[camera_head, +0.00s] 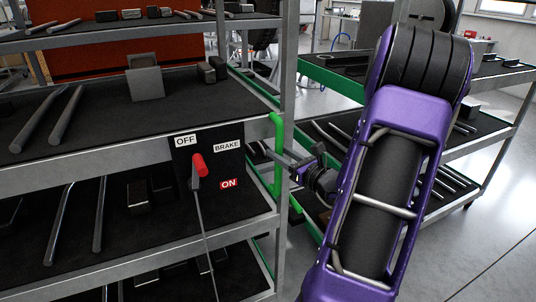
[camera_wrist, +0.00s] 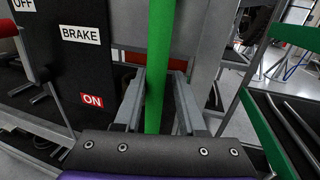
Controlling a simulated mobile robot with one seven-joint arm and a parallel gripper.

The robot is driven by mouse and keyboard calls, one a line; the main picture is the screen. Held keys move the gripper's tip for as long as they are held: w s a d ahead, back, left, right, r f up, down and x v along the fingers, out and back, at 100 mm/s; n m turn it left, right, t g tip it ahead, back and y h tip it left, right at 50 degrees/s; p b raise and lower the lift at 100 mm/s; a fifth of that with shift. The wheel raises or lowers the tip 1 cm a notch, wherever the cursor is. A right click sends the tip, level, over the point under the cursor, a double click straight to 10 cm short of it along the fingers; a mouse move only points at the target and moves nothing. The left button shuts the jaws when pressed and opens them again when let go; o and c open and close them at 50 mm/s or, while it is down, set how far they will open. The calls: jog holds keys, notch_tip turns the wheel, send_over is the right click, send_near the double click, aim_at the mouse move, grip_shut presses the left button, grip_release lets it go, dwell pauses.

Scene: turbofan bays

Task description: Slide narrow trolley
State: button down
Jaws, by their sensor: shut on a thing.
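The trolley (camera_head: 110,170) is a grey metal frame with black-matted shelves, filling the left of the head view. A vertical green handle (camera_head: 278,180) is fixed to its right corner post; it also shows in the wrist view (camera_wrist: 160,55). My gripper (camera_head: 273,153) is shut on the green handle, one finger on each side of the bar in the wrist view (camera_wrist: 158,95). A black brake panel (camera_head: 219,162) hangs on the trolley's front. Its red-tipped lever (camera_head: 200,163) points up, just below the OFF label, away from the ON label.
Metal tubes (camera_head: 62,118) and small blocks lie on the trolley's shelves. A second rack with green rails (camera_head: 332,77) stands close on the right, loaded with tubes. An orange-red panel (camera_head: 95,42) is behind the trolley. Pale floor (camera_head: 495,235) is clear at the right.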

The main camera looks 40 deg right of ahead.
jog(key=s+d+h, duration=0.1)
jog(key=s+d, duration=0.2)
jog(key=d, duration=1.1)
jog(key=shift+s+m, duration=0.3)
jog(key=shift+s, duration=0.1)
jog(key=c, duration=0.7)
grip_release()
